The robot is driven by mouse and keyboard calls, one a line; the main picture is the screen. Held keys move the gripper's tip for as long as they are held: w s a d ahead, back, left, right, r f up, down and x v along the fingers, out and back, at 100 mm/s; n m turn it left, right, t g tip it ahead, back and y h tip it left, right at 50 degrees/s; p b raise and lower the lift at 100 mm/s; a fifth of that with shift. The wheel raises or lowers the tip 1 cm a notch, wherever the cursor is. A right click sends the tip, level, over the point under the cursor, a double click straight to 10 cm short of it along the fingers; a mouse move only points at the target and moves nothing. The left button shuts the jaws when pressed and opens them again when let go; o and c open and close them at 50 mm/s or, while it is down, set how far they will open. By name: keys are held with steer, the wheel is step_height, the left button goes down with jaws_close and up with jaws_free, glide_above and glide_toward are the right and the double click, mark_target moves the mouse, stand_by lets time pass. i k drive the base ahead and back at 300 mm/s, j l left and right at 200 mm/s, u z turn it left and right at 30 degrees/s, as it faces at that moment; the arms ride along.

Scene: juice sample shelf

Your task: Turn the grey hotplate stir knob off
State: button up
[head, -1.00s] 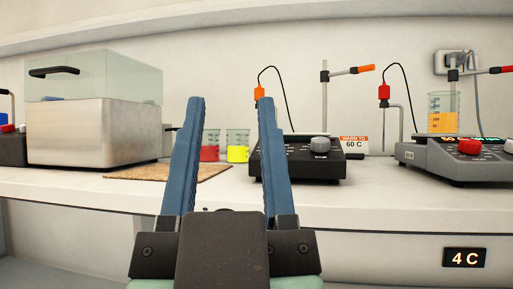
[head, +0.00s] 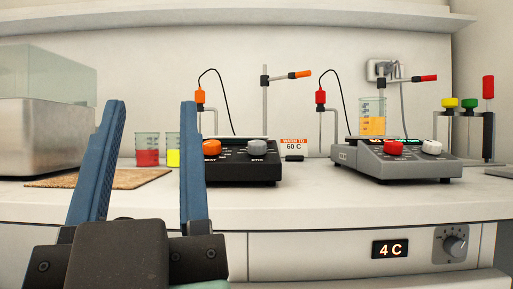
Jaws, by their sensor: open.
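The grey hotplate (head: 385,167) stands on the bench at right of the head view. It has a red knob (head: 393,149) on the left of its front and a white knob (head: 432,147) on the right. Their labels are too small to read. A beaker of orange liquid (head: 372,122) stands on its top, and small displays glow there. My gripper (head: 152,104), with two blue fingers, is open and empty at the left. It is well to the left of the grey hotplate and touches neither knob.
A black hotplate (head: 242,170) with orange and grey knobs stands between my gripper and the grey hotplate. Beakers of red (head: 147,157) and yellow liquid are behind my fingers. A rack with coloured handles (head: 488,135) stands at far right. The bench front edge (head: 350,213) is clear.

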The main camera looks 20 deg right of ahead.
mark_target(433, 146)
steer(key=z, duration=1.25)
